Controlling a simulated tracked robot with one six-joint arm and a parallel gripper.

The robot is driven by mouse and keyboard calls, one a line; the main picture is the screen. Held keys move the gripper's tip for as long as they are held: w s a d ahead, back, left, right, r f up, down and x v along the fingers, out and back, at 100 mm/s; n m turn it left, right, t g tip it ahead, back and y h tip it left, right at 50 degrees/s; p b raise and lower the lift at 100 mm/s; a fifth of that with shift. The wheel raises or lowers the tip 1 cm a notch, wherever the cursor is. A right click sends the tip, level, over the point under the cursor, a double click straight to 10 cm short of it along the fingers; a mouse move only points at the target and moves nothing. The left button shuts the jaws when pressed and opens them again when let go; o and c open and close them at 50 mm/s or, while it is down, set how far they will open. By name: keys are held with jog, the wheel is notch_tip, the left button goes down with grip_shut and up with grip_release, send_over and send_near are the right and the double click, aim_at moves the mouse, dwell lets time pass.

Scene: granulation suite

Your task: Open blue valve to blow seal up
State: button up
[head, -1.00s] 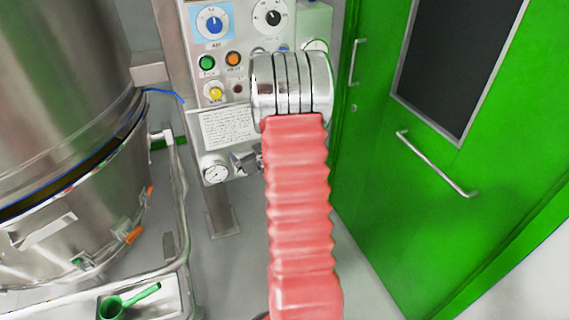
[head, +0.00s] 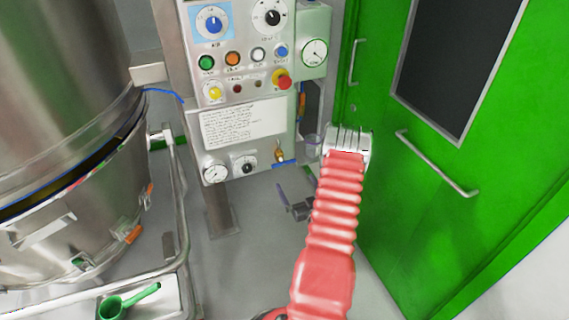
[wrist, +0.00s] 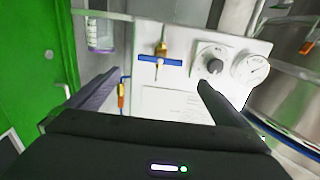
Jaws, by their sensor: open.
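The blue valve is a small brass fitting with a flat blue handle, at the lower right corner of the control panel in the head view (head: 286,163). In the wrist view its blue handle (wrist: 174,62) lies crosswise over the upright brass body. My gripper (wrist: 156,79) is open and empty, its two dark fingers on either side of the valve in that picture, apart from it. In the head view my gripper (head: 294,177) is partly hidden by my red arm and sits just below the valve.
The steel control panel (head: 240,125) carries a knob (wrist: 212,59), a gauge (wrist: 250,67), buttons and a red emergency stop (head: 284,82). A green door (head: 400,230) stands at right, a steel vessel (head: 60,90) at left. A clear cup-like container (head: 312,143) hangs beside the panel.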

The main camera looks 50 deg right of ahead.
aim_at(285, 164)
jog(key=shift+w, duration=0.15)
jog(key=x, duration=1.3)
jog(key=shift+w+d, duration=0.15)
jog(key=shift+w, duration=0.05)
jog(key=shift+d, duration=0.1)
jog(key=c, duration=0.9)
